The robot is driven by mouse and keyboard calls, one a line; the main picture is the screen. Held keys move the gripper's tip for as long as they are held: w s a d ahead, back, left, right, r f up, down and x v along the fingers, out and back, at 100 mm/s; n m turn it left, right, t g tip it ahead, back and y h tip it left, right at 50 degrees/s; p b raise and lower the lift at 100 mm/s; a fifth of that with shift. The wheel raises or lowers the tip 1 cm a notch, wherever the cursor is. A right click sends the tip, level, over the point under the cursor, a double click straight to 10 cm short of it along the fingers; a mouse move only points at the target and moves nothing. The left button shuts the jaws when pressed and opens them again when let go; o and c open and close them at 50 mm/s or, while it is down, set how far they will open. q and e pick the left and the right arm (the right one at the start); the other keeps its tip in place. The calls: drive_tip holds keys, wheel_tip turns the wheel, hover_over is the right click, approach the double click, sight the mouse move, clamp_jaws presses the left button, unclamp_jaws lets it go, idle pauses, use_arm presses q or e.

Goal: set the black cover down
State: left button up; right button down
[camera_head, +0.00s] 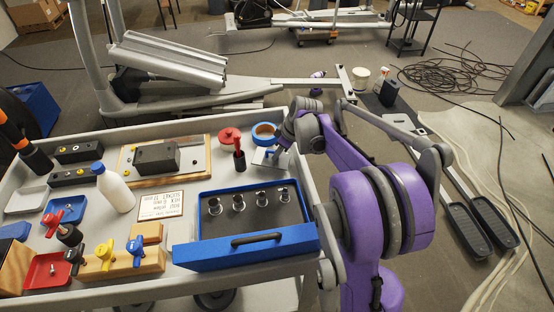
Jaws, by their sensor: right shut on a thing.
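My right gripper (279,148) is at the far right corner of the cart top, beside a blue ring (265,132) and over a small white tray (268,160). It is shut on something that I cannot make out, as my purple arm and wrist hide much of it. A dark, box-like black piece (155,158) sits on a wooden board (190,178) at the back middle of the cart, apart from the gripper. I cannot tell whether this piece or the held thing is the black cover. My left gripper is not in view.
A blue-fronted tray (245,249) with several metal posts lies at the cart's front right. A white bottle (115,188), a red-handled tool (238,152), a label card (161,204) and valves on wooden blocks (150,262) crowd the top. Cables (455,75) lie on the floor.

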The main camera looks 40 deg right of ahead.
sight(278, 159)
wheel_tip(278, 159, down, 3)
drive_tip(key=shift+f, duration=0.15)
drive_tip(key=shift+f, duration=0.15)
drive_tip(key=c, duration=0.9)
unclamp_jaws()
